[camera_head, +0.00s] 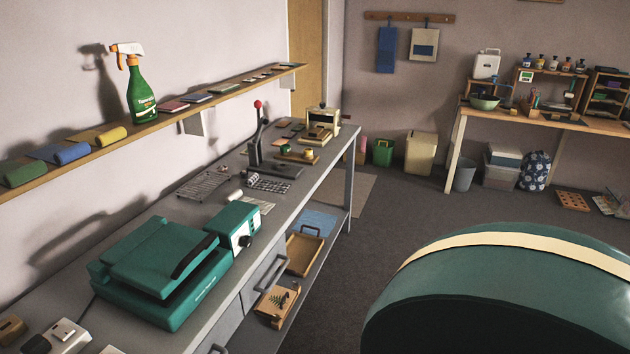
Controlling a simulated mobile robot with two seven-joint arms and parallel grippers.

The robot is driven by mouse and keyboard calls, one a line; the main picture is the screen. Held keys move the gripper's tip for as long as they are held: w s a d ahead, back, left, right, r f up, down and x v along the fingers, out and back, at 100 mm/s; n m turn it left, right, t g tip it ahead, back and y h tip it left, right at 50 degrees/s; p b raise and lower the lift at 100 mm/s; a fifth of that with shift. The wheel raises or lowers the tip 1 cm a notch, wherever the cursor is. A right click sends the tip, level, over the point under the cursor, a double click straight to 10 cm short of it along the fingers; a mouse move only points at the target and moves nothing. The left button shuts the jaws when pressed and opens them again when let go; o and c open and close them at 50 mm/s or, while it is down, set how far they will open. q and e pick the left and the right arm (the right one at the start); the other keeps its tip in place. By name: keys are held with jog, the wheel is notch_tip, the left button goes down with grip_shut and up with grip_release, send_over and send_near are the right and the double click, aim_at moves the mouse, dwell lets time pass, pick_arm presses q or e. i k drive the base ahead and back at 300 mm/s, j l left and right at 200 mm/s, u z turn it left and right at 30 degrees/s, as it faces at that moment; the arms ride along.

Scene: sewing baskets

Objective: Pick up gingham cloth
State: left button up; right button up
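I cannot make out a gingham cloth for certain. Rolled cloths in green (25,172), blue (72,153) and yellow (111,136) lie on the wall shelf at the left, and they look plain. A small black-and-white patterned piece (270,184) lies on the grey workbench (225,318), too small to identify. A blue cloth (387,50) and a pale cloth with a blue band (424,44) hang from a wall rail; no checks show on them. Neither of my grippers is in view.
A green press (160,262) and a lever tool (257,135) stand on the workbench. A spray bottle (139,92) stands on the shelf. A large green rounded object with a cream stripe (510,290) fills the lower right. Open floor (375,215) lies between bench and back table (555,118).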

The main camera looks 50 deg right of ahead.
aim_at(254, 182)
jog(key=z, duration=1.35)
jog(key=i+l+u, duration=0.1)
jog(key=i+l, duration=0.2)
jog(key=i+l+u, duration=0.1)
jog(key=i+l, duration=0.15)
jog(key=i+l+u, duration=0.1)
jog(key=i+l, duration=0.2)
jog(key=l, duration=0.15)
jog(key=i+l+u, duration=0.1)
jog(key=i+l, duration=0.15)
jog(key=i+l+u, duration=0.1)
jog(key=l, duration=0.4)
jog(key=i+l+u, duration=0.1)
jog(key=i+l, duration=0.25)
jog(key=i+l+u, duration=0.1)
jog(key=l, duration=0.4)
jog(key=i, duration=0.1)
